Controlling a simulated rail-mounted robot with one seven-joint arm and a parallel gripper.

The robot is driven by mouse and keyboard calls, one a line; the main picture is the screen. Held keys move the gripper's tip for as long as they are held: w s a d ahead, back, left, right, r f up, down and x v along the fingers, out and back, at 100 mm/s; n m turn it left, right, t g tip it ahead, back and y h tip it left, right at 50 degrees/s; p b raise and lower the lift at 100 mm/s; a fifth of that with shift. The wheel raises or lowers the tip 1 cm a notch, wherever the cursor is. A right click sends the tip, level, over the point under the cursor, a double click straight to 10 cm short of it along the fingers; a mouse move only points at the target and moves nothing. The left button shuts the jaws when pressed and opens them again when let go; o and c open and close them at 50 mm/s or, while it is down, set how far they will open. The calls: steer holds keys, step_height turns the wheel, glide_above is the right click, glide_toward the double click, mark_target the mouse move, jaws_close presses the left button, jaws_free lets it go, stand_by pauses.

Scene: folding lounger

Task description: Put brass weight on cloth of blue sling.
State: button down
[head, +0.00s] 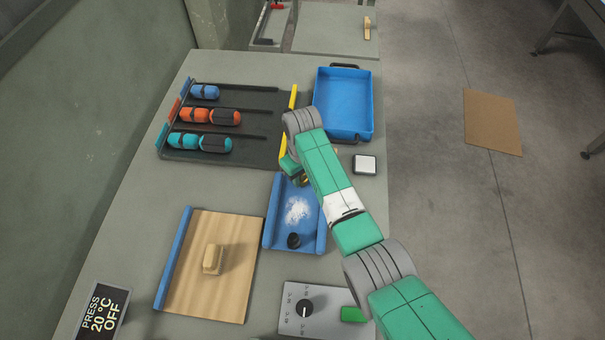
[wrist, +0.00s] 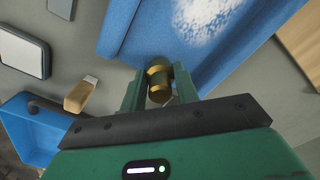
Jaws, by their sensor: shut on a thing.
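My gripper (wrist: 158,88) is shut on the brass weight (wrist: 159,74), a small gold cylinder with a darker band, held between the two green fingers. In the head view my gripper (head: 297,176) is at the far end of the blue piece, and my arm hides most of it; only a sliver of brass shows there. The blue piece (head: 279,205), seemingly the blue sling, has raised side edges, a white speckled patch and a dark knob at its near end. It also shows in the wrist view (wrist: 150,35), beyond the weight. I cannot tell whether the weight touches it.
A dark rack (head: 255,100) with coloured capsules stands behind left. A blue tray (head: 345,132), a white-topped square (head: 364,164) and a wooden piece (wrist: 80,95) are close by. A wooden board (head: 190,290) with a block (head: 213,259) lies front left, a dial panel (head: 325,322) in front.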

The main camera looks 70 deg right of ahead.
steer(key=shift+f, duration=0.4)
steer(key=c, duration=1)
jaws_free()
steer(key=shift+o, duration=0.2)
step_height(320, 180, up, 8)
steer(key=shift+f+p, duration=0.1)
steer(key=shift+p, duration=0.6)
